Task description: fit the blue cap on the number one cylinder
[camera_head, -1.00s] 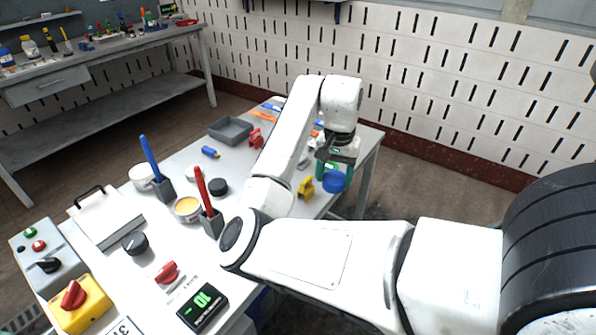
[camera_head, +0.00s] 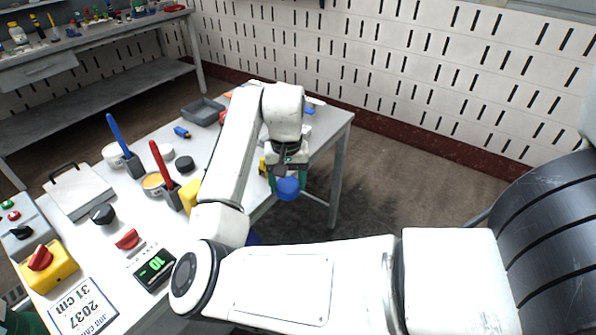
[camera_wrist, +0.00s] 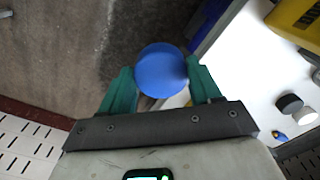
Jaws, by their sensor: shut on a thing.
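My gripper (camera_wrist: 160,82) is shut on a round blue cap (camera_wrist: 162,70), with a green finger on each side of it in the wrist view. In the head view the blue cap (camera_head: 288,188) hangs under my gripper (camera_head: 289,172), just off the right edge of the table and above the floor. The number one cylinder cannot be made out in either view.
The grey table (camera_head: 140,220) holds a red-handled tool (camera_head: 161,163), a blue-handled tool (camera_head: 118,135), a grey tray (camera_head: 203,112), a yellow block (camera_head: 190,194) and a display (camera_head: 155,268). Bare floor (camera_head: 400,190) lies right of the table.

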